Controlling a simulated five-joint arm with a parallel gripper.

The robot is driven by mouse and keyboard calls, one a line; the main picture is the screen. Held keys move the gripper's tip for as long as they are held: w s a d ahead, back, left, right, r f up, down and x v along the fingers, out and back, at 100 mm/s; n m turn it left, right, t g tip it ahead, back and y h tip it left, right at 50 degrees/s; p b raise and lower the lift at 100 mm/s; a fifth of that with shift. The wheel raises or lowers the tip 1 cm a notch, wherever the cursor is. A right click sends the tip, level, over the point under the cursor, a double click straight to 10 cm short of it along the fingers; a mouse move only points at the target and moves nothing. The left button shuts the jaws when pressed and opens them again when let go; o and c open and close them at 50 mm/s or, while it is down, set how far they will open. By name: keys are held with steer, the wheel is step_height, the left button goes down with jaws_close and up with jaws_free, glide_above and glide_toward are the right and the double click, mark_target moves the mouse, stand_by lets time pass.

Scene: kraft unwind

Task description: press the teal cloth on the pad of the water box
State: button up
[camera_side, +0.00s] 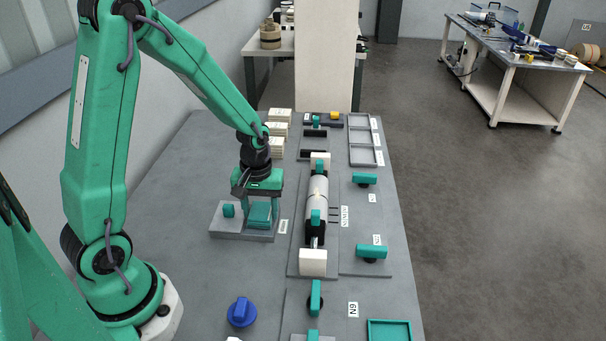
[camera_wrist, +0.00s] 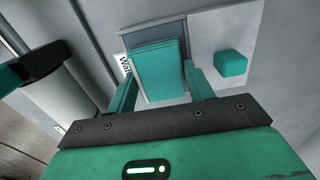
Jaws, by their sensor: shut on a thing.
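My gripper (camera_side: 262,208) points down over the water box and is shut on the teal cloth (camera_side: 259,215). In the wrist view the folded cloth (camera_wrist: 158,68) sits between my two fingers (camera_wrist: 158,88). The water box (camera_side: 224,232) is a low grey base with a small teal knob (camera_side: 229,210) on its left part; the knob also shows in the wrist view (camera_wrist: 231,63). A darker slate area (camera_wrist: 150,32), perhaps the pad, shows behind the cloth and is mostly hidden by it. I cannot tell whether the cloth touches it.
A light roll (camera_side: 317,194) with teal clamps lies on a plate to the right. Teal handles (camera_side: 371,252) stand beyond it. Pale stacked blocks (camera_side: 279,117) are behind my gripper. A blue knob (camera_side: 242,312) is in front. Bench between the knob and box is clear.

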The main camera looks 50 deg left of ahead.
steer(key=shift+r, duration=2.25)
